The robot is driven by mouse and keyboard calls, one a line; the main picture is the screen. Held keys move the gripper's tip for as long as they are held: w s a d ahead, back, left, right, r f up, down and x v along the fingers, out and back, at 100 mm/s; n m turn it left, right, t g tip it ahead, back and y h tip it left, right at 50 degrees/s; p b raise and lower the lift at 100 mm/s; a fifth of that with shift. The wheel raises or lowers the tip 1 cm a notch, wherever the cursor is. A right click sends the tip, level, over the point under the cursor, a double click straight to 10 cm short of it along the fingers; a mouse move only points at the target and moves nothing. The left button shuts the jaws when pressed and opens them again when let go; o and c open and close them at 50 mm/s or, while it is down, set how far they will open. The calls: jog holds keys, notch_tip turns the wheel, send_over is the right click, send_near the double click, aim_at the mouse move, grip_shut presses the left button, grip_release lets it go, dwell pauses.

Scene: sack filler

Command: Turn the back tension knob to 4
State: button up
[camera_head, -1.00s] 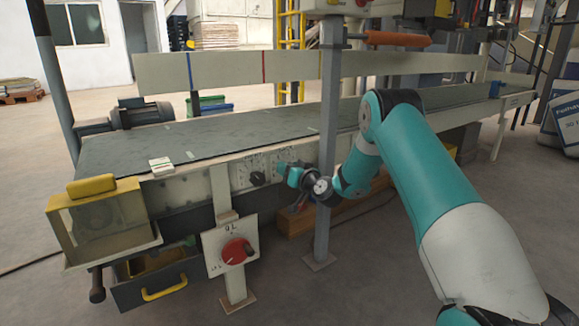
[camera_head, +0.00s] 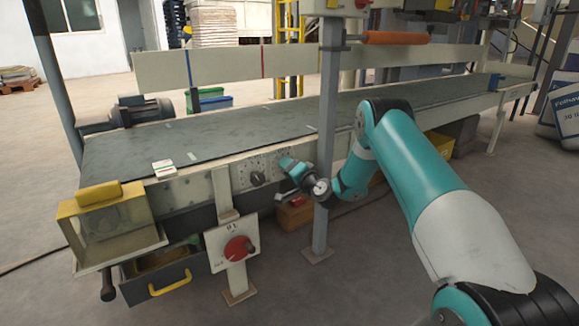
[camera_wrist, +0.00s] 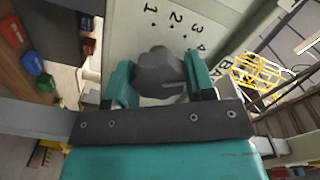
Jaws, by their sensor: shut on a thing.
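The back tension knob (camera_wrist: 158,64) is a dark grey knob on a pale panel (camera_wrist: 135,40) in the wrist view. The numbers 1 to 4 run in an arc beside it, with part of a label starting "BA" at the right. My gripper (camera_wrist: 160,72) is shut on the knob, with one teal finger on each side. The knob's pointer cannot be read clearly. In the head view my gripper (camera_head: 284,164) is at the conveyor's side panel, and it hides the knob there. A second black knob (camera_head: 258,178) is on the same panel to the left.
The conveyor belt (camera_head: 220,137) runs above the panel. A grey post (camera_head: 325,120) stands close to my wrist. A red rotary switch (camera_head: 238,248) sits on a plate lower left. A yellow-topped box (camera_head: 100,194) is at the belt's near end. Open floor lies in front.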

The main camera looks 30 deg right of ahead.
dwell(0.3)
jog(key=o, duration=0.9)
jog(key=shift+s, duration=0.1)
jog(key=s+b, duration=1)
jog(key=s, duration=0.1)
jog(key=s+b, duration=0.5)
jog(key=s, duration=0.1)
jog(key=shift+s+d+b, duration=0.15)
jog(key=shift+d+b, duration=0.15)
jog(key=shift+d, duration=0.05)
